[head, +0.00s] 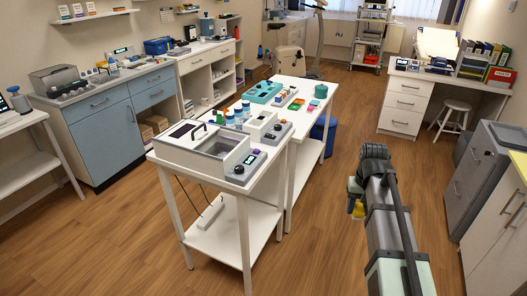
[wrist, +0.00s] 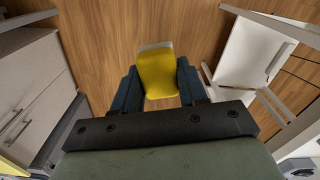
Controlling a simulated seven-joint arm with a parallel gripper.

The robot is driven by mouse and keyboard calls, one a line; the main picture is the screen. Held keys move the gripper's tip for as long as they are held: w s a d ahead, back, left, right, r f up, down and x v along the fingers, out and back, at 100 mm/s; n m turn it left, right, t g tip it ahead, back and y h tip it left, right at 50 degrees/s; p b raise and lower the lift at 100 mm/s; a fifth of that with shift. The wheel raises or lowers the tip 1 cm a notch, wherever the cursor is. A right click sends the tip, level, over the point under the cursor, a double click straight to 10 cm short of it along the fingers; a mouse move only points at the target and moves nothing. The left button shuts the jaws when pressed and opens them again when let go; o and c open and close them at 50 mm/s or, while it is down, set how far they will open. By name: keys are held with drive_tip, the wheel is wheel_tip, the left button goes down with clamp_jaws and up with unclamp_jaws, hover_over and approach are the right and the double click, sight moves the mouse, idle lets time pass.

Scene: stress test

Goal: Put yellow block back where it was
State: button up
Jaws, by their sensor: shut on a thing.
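A yellow block (wrist: 159,72) with a pale grey far end sits between the two dark blue fingers of my gripper (wrist: 158,86) in the wrist view. The gripper is shut on it and holds it above the wooden floor. In the head view, the yellow block (head: 358,210) shows as a small patch below my gripper (head: 355,195), right of the white central tables; my arm hides part of it. Where the block was before does not show.
A white table (head: 270,215) carries a water-bath-like device (head: 203,150), and a second one behind holds a teal tray (head: 262,92) and small items. A blue bin (head: 325,133) stands beside them. Grey cabinets (head: 480,165) stand at right. Open floor lies between.

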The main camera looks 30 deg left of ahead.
drive_tip(key=w+a+r+n, duration=0.1)
drive_tip(key=w+a+r, duration=0.25)
drive_tip(key=a, duration=0.85)
drive_tip(key=w+a+r+n, duration=0.15)
drive_tip(key=w+a, duration=0.25)
drive_tip(key=a, duration=0.7)
drive_tip(key=w+a+r+n, duration=0.1)
drive_tip(key=w+a+r, duration=0.25)
drive_tip(key=a, duration=0.85)
drive_tip(key=w+a+r+m, duration=0.3)
drive_tip(key=w+a, duration=0.5)
drive_tip(key=w, duration=0.1)
drive_tip(key=shift+d+f+m, duration=0.1)
drive_tip(key=shift+f+m, duration=0.5)
drive_tip(key=shift+f, duration=1.15)
drive_tip(key=shift+f+m, duration=0.65)
drive_tip(key=shift+f, duration=1.1)
drive_tip(key=shift+d+f+m, duration=0.1)
drive_tip(key=shift+f+m, duration=0.5)
drive_tip(key=shift+f, duration=1.15)
drive_tip(key=shift+f, duration=0.1)
drive_tip(key=o, duration=1)
wheel_tip(320, 180, up, 12)
drive_tip(key=shift+r, duration=0.15)
